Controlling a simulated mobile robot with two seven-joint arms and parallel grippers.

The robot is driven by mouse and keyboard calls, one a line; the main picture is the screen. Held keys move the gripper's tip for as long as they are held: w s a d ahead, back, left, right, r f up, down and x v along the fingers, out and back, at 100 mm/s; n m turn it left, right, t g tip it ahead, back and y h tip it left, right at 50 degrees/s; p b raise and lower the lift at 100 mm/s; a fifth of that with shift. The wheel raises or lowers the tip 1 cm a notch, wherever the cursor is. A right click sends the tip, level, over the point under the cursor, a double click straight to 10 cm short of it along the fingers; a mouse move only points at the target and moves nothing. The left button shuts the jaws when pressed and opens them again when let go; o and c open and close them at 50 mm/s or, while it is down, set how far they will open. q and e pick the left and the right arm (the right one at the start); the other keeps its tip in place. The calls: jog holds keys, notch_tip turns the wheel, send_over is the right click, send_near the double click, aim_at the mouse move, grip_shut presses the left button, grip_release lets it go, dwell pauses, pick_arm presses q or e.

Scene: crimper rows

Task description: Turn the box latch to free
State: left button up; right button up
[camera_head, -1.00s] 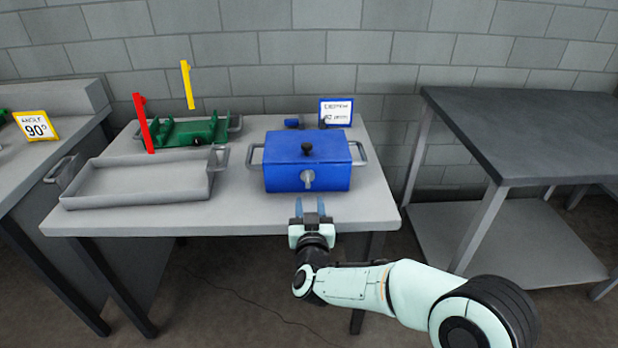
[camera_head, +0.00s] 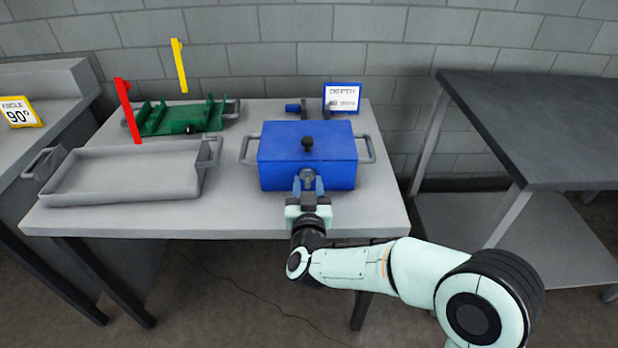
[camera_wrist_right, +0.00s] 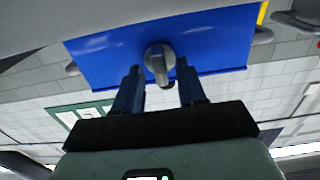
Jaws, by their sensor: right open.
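The blue box (camera_head: 285,165) stands on the grey table, with a black knob on its lid and a grey handle at each side. Its grey latch (camera_head: 307,176) is on the front face. In the right wrist view the latch (camera_wrist_right: 159,62) has a round hub and a short lever. My right gripper (camera_head: 308,186) is open in front of the box, its two blue fingers on either side of the latch. In the wrist view the right gripper's fingers (camera_wrist_right: 160,85) appear apart from the latch. My left gripper is not in view.
A grey tray (camera_head: 58,190) and a green fixture (camera_head: 180,122) are at the left of the table (camera_head: 240,218). Red (camera_head: 127,110) and yellow (camera_head: 179,65) bars stand near the fixture. A depth sign (camera_head: 342,97) is behind the box. A dark table (camera_head: 540,115) stands at right.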

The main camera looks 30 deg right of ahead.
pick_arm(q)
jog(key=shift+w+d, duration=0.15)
pick_arm(e)
jog(key=shift+w+d, duration=0.1)
jog(key=shift+w, duration=0.05)
grip_shut()
